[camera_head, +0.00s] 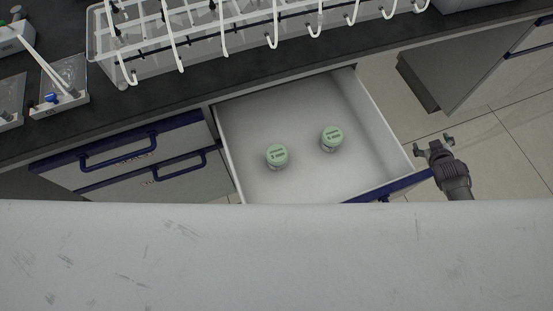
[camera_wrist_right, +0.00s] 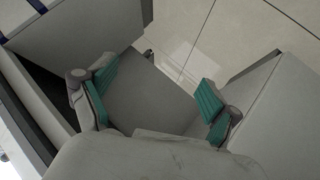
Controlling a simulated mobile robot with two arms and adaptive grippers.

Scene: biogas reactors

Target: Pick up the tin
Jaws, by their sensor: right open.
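Two small tins with pale green lids stand in an open white drawer in the head view. One tin (camera_head: 277,156) is left of the middle of the drawer, and the other tin (camera_head: 332,139) is to its right and a little farther back. My right gripper (camera_head: 433,144) is outside the drawer, beyond its right front corner, with its fingers apart and nothing between them. In the right wrist view the gripper's green finger pads (camera_wrist_right: 155,98) are spread wide, with a grey panel behind them and no tin in sight. My left gripper is not in view.
The open drawer (camera_head: 300,185) has a blue front edge and raised side walls. A dark worktop (camera_head: 190,88) above it carries a clear rack (camera_head: 260,45) with white tubes. Closed drawers with blue handles (camera_head: 125,150) are at the left. A grey cabinet (camera_head: 490,75) stands at the right.

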